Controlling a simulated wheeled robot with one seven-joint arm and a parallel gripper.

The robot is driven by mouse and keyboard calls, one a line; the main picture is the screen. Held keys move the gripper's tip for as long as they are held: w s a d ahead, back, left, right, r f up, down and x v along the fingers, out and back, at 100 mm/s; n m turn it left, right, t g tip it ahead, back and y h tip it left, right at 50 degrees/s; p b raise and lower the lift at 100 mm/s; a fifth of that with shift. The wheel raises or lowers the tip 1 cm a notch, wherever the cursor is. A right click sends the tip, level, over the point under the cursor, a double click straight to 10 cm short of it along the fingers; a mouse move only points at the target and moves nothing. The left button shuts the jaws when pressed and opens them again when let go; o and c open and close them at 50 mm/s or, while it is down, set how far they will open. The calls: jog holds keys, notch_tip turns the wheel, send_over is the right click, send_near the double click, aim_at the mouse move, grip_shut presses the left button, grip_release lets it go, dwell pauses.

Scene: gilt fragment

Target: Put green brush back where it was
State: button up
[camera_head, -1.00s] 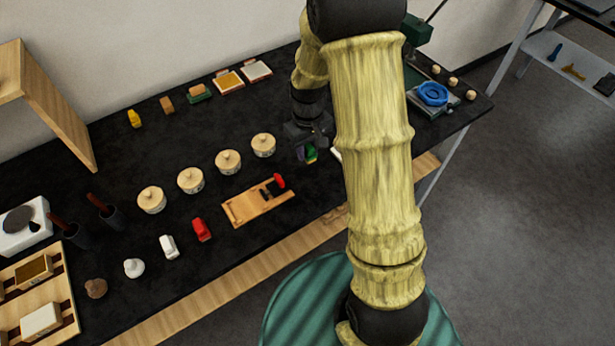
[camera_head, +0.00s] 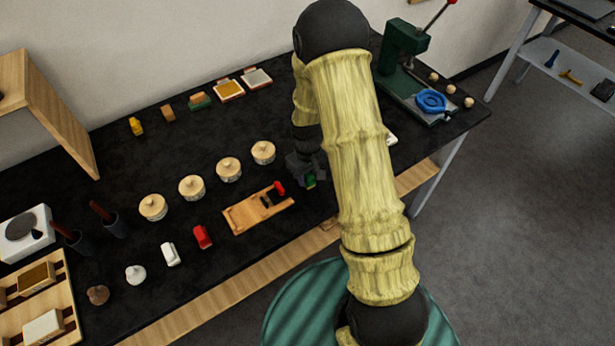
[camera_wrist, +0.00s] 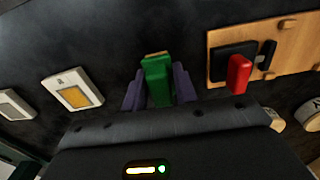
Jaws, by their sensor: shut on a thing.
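My gripper (camera_head: 307,178) is shut on the green brush (camera_head: 312,181), just right of the wooden board (camera_head: 238,220) over the black table. In the wrist view the green brush (camera_wrist: 157,82) stands between the two dark purple fingers of my gripper (camera_wrist: 159,92), with a tan strip at its far end. The wooden board also shows at upper right in the wrist view (camera_wrist: 290,49). On it are a black block (camera_wrist: 232,62) and a red-handled piece (camera_wrist: 239,74). I cannot tell whether the brush touches the table.
Round lidded pots (camera_head: 228,169) stand in a row behind the board. A red piece (camera_head: 202,237) and a white piece (camera_head: 170,254) lie to its left. A green press (camera_head: 398,62) with a blue ring (camera_head: 431,101) stands at the right end.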

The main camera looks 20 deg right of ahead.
jog(key=shift+f, duration=0.65)
jog(key=shift+f, duration=0.2)
jog(key=o, duration=0.9)
jog(key=shift+r, duration=0.1)
jog(key=shift+o, duration=0.2)
notch_tip(320, 180, up, 12)
jog(key=shift+r+b, duration=0.15)
jog(key=shift+b, duration=0.85)
